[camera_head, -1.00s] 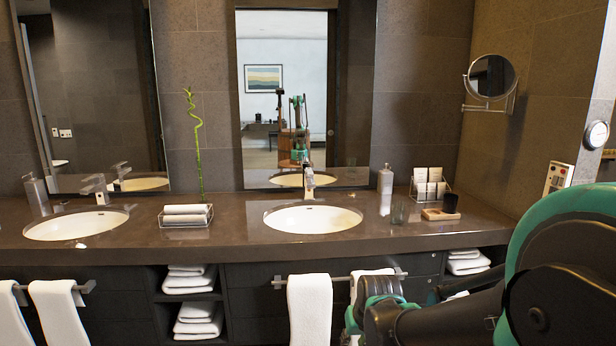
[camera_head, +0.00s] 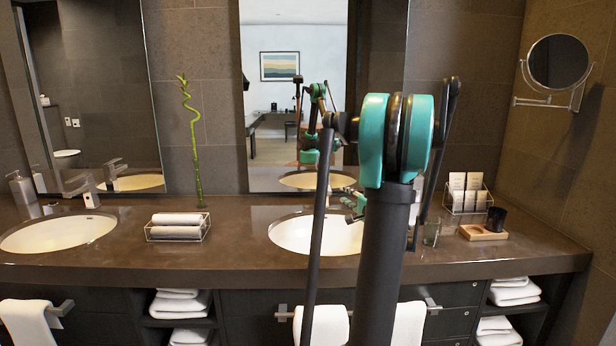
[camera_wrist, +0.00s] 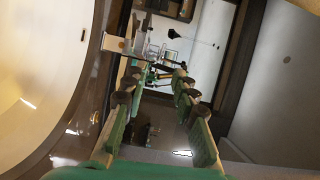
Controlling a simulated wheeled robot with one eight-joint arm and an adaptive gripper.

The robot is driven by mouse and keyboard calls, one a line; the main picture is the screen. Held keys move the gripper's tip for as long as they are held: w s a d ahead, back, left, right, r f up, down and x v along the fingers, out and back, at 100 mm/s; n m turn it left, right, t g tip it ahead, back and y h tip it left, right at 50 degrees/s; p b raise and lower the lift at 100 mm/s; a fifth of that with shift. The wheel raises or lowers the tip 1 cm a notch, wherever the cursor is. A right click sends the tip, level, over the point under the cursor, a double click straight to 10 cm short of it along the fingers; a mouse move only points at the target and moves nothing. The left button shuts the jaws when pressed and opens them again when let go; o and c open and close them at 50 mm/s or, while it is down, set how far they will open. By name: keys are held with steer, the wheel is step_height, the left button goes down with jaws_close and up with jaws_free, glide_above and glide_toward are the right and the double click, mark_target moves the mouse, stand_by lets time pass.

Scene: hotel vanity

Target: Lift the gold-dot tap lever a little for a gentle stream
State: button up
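The left basin's tap (camera_head: 88,190) stands upright in the head view, with its lever on top. The right basin's tap is hidden behind my arm there. In the wrist view a metal tap (camera_wrist: 117,44) shows at the upper left, beyond my fingertips, with the basin to its left. In the head view my gripper (camera_head: 352,200) is mostly hidden by my arm, over the right basin's back edge. Contact with the tap cannot be told.
The right basin (camera_head: 290,236) lies below my gripper, with the mirror (camera_head: 270,120) behind. A tumbler (camera_head: 432,233), a wooden tray (camera_head: 482,233) and a card rack (camera_head: 466,200) stand to the right. Rolled towels in a wire basket (camera_head: 178,238) and a bamboo stalk (camera_head: 195,150) stand left.

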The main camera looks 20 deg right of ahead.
steer(key=w+d, duration=0.1)
glide_toward(326, 178)
steer(key=w, duration=0.3)
steer(key=w+a, duration=0.1)
steer(key=w, duration=0.5)
steer(key=shift+w+a+f, duration=0.2)
steer(key=shift+w+f, duration=0.2)
steer(key=shift+c, duration=0.5)
jaws_close()
